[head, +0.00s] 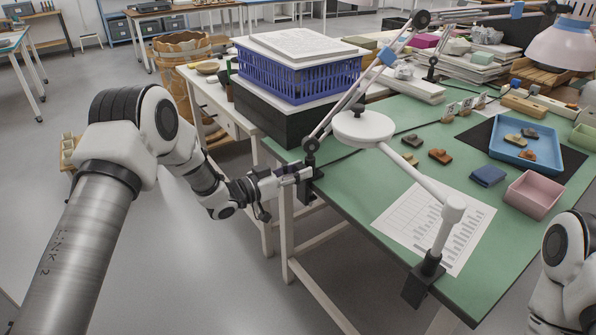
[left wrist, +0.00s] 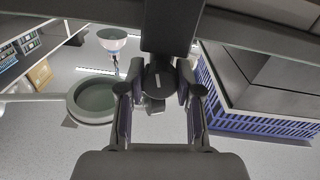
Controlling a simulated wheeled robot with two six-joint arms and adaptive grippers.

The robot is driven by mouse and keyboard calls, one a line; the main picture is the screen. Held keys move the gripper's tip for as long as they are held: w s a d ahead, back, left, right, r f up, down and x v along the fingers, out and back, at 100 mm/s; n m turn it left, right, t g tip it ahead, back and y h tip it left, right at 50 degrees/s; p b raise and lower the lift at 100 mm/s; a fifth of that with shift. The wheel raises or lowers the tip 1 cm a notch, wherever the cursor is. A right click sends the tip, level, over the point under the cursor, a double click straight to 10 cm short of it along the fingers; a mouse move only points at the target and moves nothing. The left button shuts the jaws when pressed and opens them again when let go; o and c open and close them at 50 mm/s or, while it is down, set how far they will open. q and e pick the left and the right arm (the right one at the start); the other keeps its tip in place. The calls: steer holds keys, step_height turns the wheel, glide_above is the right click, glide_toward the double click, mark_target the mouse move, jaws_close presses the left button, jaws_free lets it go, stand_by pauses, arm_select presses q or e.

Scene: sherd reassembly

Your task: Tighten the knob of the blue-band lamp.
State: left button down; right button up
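The blue-band lamp has a jointed metal arm with a blue band (head: 388,56) and a pale shade (head: 560,46) at the far right. Its black clamp (head: 312,188) grips the left edge of the green table. My left gripper (head: 291,176) is at this clamp, low beside the table edge. In the left wrist view, a dark knob (left wrist: 157,80) sits between the two fingers of my left gripper (left wrist: 160,100). The fingers stand apart on either side, with gaps visible, so I see it as open. The knob is hard to make out in the head view. My right gripper is out of view.
A white round-headed lamp (head: 362,127) is clamped at the front edge, its arm crossing over a printed sheet (head: 405,222). A blue basket (head: 300,72) stands behind the clamp. A blue tray (head: 565,165) and pink bin (head: 534,194) lie right.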

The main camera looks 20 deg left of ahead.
arm_select(q)
steer(key=shift+m, duration=1.7)
steer(key=c, duration=0.8)
jaws_free()
steer(key=shift+o, duration=0.2)
steer(key=shift+a, duration=0.1)
steer(key=v, duration=1.2)
